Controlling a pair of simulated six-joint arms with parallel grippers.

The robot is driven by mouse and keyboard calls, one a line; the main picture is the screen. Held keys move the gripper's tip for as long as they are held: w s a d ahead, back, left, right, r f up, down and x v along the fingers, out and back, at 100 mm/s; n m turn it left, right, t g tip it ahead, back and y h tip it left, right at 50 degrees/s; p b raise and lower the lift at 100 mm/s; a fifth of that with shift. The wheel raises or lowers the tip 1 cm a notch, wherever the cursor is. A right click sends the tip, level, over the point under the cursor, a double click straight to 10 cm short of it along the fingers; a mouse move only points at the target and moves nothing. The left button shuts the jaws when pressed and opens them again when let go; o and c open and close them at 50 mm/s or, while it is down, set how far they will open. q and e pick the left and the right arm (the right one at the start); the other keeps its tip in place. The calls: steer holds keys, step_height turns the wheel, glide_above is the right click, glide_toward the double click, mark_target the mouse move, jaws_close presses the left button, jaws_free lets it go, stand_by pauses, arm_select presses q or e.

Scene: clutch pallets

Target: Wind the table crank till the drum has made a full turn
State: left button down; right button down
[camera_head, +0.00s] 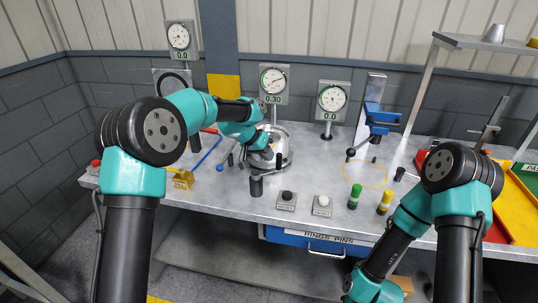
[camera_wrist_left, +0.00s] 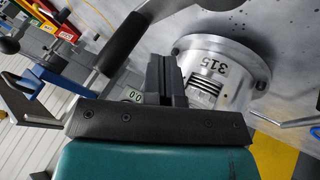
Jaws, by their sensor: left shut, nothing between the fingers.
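The drum (camera_head: 283,148) is a silver round body on the table, partly hidden behind my left gripper. In the left wrist view the drum (camera_wrist_left: 250,80) shows the number 315 on its side. My right gripper is out of view.
A dial (camera_head: 273,79) reading 0.30 stands behind the drum, with dials reading 0.0 on both sides. A blue clamp stand (camera_head: 376,110) is to the right. Two push buttons (camera_head: 287,197) and green and yellow cylinders (camera_head: 355,196) sit near the front edge.

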arm_select(q)
steer(key=w+a+r, duration=0.2)
steer(key=a+r, duration=0.6)
steer(key=a, duration=0.1)
stand_by(0.3)
steer(key=s+d+m+t, duration=0.1)
steer(key=s+d+m, duration=0.1)
steer(key=s+m, duration=0.5)
steer(key=s+d+m, duration=0.3)
steer(key=s+m, duration=0.5)
steer(key=s, duration=0.2)
steer(key=shift+d+r+t+y, duration=0.25)
steer(key=shift+d+t+y, duration=0.05)
steer(key=shift+t+y, duration=0.1)
steer(key=shift+w, duration=0.1)
